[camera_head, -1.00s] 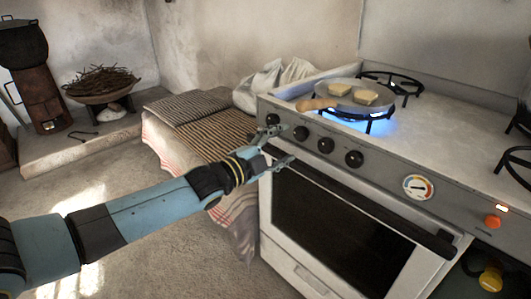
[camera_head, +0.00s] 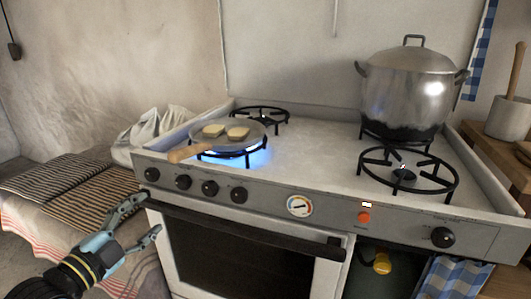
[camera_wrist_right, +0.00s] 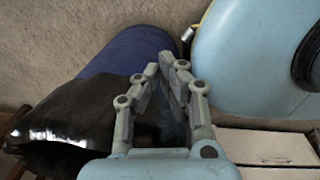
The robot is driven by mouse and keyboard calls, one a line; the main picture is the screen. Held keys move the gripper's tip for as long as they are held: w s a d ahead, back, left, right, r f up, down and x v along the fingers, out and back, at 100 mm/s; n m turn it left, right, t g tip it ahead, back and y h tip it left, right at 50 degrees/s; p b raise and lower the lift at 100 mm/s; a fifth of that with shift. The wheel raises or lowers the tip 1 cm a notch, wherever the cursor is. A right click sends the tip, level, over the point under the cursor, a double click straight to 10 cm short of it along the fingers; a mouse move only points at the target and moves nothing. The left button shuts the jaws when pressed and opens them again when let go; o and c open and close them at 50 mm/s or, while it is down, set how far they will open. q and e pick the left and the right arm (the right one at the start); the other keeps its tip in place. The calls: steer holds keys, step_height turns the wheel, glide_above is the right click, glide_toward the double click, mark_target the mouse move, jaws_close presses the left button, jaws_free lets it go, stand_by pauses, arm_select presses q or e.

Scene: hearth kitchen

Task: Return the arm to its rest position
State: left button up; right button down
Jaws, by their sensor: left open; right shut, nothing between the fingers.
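My left gripper (camera_head: 142,222) is open and empty in the head view, at the lower left. It is in front of the stove's (camera_head: 325,205) left front corner, below the knobs. My right gripper (camera_wrist_right: 165,75) shows in the right wrist view, shut with nothing between its fingers. It points towards a blue rounded thing and a shiny black thing. My right arm is not in the head view.
A pan (camera_head: 228,134) with two pale slices sits over a lit blue flame, its wooden handle (camera_head: 188,152) pointing front left. A large pot (camera_head: 408,90) stands on the back right burner. Striped mats (camera_head: 80,190) lie left of the stove.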

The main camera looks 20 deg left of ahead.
arm_select(q)
steer(key=s+f+n+g+y, duration=0.1)
steer(key=s+f+n+g, duration=0.15)
steer(key=s+f, duration=0.45)
steer(key=s+d+f+n+g, duration=0.1)
steer(key=s+f+g, duration=0.2)
steer(key=f, duration=0.9)
steer(key=s+f+n+g+y, duration=0.1)
steer(key=s+f+n+g, duration=0.1)
steer(key=s+f, duration=0.5)
steer(key=s+d+f+n+g, duration=0.1)
steer(key=s+f+n+g, duration=0.1)
steer(key=s+f, duration=0.3)
steer(key=s+d+f+n+g, duration=0.2)
steer(key=s+f, duration=0.4)
steer(key=s, duration=0.8)
steer(key=s+d+f+n+g, duration=0.2)
steer(key=s+f+n+g, duration=0.2)
steer(key=s, duration=0.5)
step_height(320, 180, down, 2)
steer(key=shift+s+g, duration=0.25)
steer(key=shift+g, duration=0.7)
